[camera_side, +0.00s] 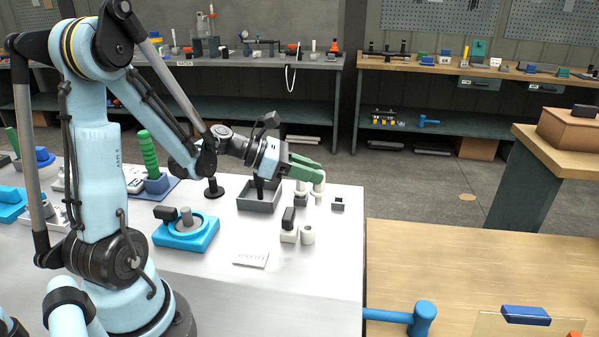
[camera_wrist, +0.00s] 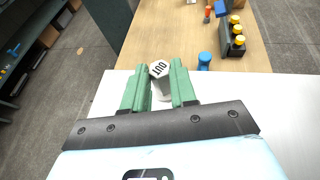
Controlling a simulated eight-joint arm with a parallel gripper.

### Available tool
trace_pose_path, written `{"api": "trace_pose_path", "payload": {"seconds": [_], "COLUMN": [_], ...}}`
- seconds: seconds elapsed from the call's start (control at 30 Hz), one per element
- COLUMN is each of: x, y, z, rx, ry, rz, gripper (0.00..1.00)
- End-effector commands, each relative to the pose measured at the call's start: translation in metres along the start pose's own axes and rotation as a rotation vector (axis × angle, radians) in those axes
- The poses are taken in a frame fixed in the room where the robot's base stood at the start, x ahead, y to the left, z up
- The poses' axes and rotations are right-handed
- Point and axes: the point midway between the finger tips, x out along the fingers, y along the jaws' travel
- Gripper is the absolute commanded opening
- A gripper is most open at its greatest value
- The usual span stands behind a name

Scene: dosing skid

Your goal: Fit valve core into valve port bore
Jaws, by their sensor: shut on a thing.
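I take this piece to be the valve core. In the side view, my gripper (camera_side: 318,180) reaches right over the far right part of the metal bench, with pale shapes at its fingertips. A short white cylinder shows just below the fingertips, and I cannot tell whether it is held or standing. I cannot tell which fixture has the valve port bore, and no bore opening is clear in either view.
A blue fixture with a grey round hub (camera_side: 203,233) stands left on the bench. A dark open tray (camera_side: 248,204) lies below my wrist. A pale block (camera_side: 289,237) and a white cylinder (camera_side: 307,236) stand nearer the front. A small dark block (camera_side: 338,205) is at right.

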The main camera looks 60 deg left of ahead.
Motion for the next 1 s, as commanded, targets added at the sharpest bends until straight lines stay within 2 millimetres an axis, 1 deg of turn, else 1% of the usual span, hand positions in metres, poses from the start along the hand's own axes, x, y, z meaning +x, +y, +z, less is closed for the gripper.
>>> {"api": "trace_pose_path", "payload": {"seconds": [0.03,0.2,0.33,0.6,0.87,1.0], "x": [-0.007,-0.021,-0.026,-0.016,-0.011,-0.006], "y": [-0.006,-0.025,-0.031,-0.032,-0.031,-0.032], "z": [0.000,0.002,0.000,-0.025,-0.037,-0.050], "rx": [0.016,0.062,0.078,0.081,0.080,0.080], "ry": [0.000,0.001,0.002,0.003,0.004,0.004], "rz": [-0.040,-0.152,-0.190,-0.199,-0.198,-0.198], "gripper": [0.00,0.00,0.00,0.00,0.00,0.00]}}
